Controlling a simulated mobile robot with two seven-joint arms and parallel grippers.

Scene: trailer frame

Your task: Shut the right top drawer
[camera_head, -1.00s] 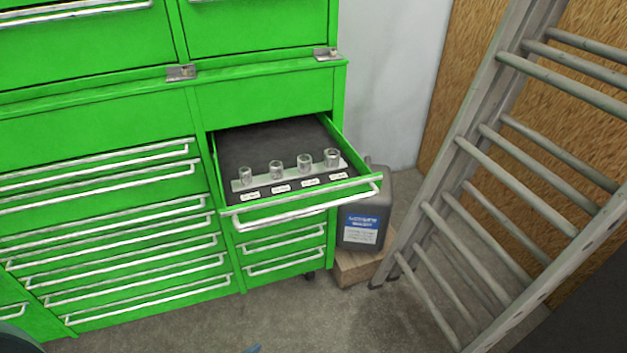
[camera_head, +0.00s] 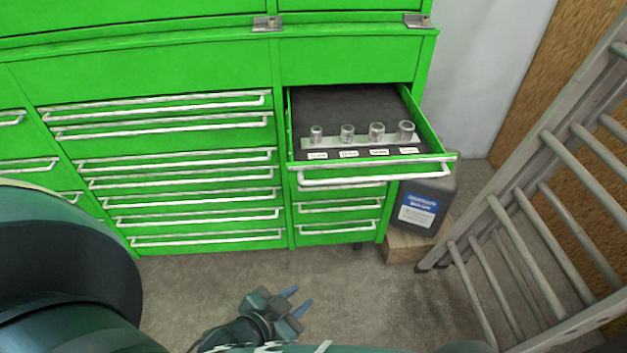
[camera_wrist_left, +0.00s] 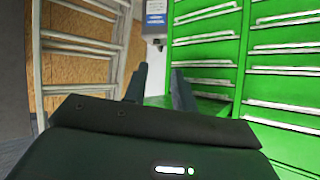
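The right top drawer (camera_head: 430,159) of the green cabinet is pulled well out in the head view. Its dark liner holds a metal rail with several sockets (camera_head: 376,131) and small white labels. A silver bar handle (camera_head: 375,175) runs along its front. My left gripper (camera_head: 297,300) is below and in front of the drawer, over the floor, apart from the cabinet. Its two fingers are spread and empty. In the left wrist view the same fingers (camera_wrist_left: 160,88) stand apart, with the green cabinet to the right. My right gripper is not in view.
Several shut drawers (camera_head: 180,190) fill the cabinet left of and below the open drawer. A dark canister (camera_head: 424,203) stands on a wooden block (camera_head: 405,247) right of the cabinet. A metal ladder (camera_head: 530,235) leans at the right. Concrete floor (camera_head: 390,310) in front is clear.

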